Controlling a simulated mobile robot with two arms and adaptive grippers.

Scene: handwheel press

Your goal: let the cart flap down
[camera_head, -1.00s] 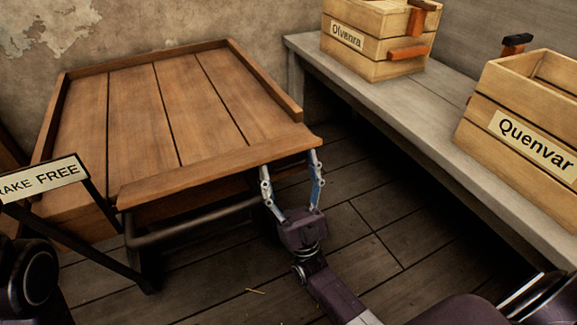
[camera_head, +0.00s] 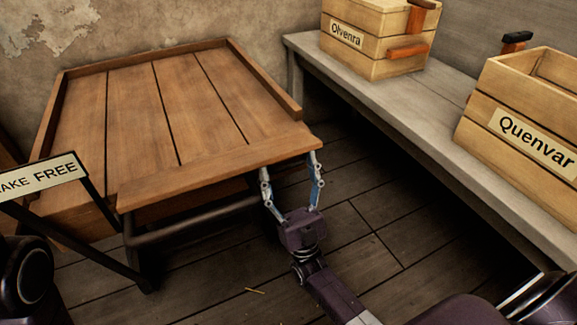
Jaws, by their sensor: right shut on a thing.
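The wooden cart (camera_head: 135,108) stands at the left with its plank deck facing up. Its flap (camera_head: 222,172) is the long board along the near edge, lying close to level with the deck. My right gripper (camera_head: 290,166) is at the right end of the flap, its two fingers spread along the near edge and holding the board. The fingertips are partly hidden at the board's edge. My left gripper is not in view.
A dark bar (camera_head: 195,220) runs below the flap. A sign with "AKE FREE" readable (camera_head: 40,176) stands at the left. A grey bench (camera_head: 400,105) at the right carries crates labelled Olvenra (camera_head: 365,55) and Quenvar (camera_head: 505,110). Bare floor lies between cart and bench.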

